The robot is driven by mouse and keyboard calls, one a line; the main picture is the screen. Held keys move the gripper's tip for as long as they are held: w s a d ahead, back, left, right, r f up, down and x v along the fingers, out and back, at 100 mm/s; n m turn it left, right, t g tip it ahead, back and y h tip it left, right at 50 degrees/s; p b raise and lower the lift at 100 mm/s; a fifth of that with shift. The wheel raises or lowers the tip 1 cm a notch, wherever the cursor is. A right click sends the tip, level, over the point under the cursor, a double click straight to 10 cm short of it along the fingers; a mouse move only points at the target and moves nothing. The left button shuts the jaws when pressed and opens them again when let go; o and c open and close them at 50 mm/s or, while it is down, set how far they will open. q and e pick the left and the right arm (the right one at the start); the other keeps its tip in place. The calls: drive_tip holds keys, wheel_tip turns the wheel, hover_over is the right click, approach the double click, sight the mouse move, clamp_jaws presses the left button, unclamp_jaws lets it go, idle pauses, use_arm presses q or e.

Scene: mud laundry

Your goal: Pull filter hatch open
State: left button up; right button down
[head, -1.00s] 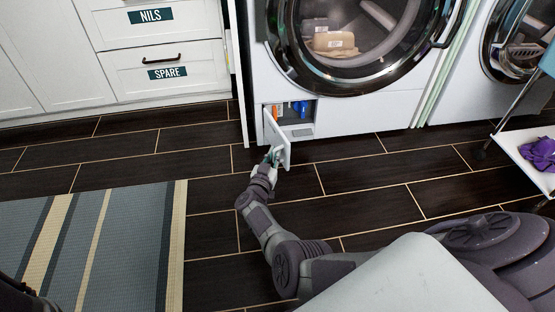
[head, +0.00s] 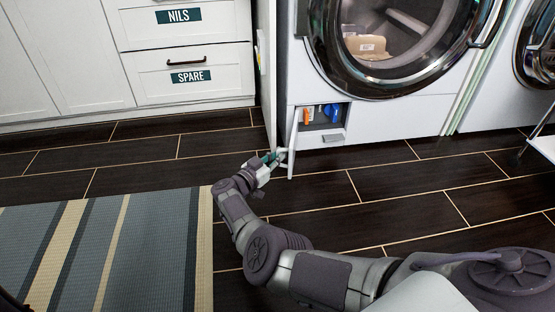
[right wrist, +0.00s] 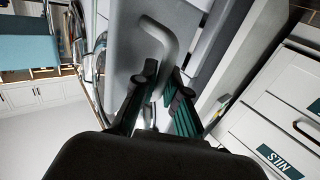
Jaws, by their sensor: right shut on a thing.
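The filter hatch (head: 293,143) is a small white door low on the front of the white washing machine. It stands swung out to the left, seen nearly edge-on, with its compartment (head: 334,114) showing beside it. My right gripper (head: 277,157) is at the outer face of the hatch. In the right wrist view the green-and-black fingers of the right gripper (right wrist: 163,92) are closed around the grey bent handle (right wrist: 168,45) on the hatch. The exact contact is partly hidden by the fingers. My left gripper is not visible.
Orange and blue things sit inside the compartment. The round machine door (head: 400,45) is above. White drawers (head: 190,75) stand to the left, beyond a narrow side panel. A striped rug (head: 110,250) lies at lower left. The dark tiled floor before the hatch is clear.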

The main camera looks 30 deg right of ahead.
drive_tip(key=shift+d, duration=0.25)
drive_tip(key=c, duration=1.2)
unclamp_jaws()
drive_tip(key=shift+a, duration=0.1)
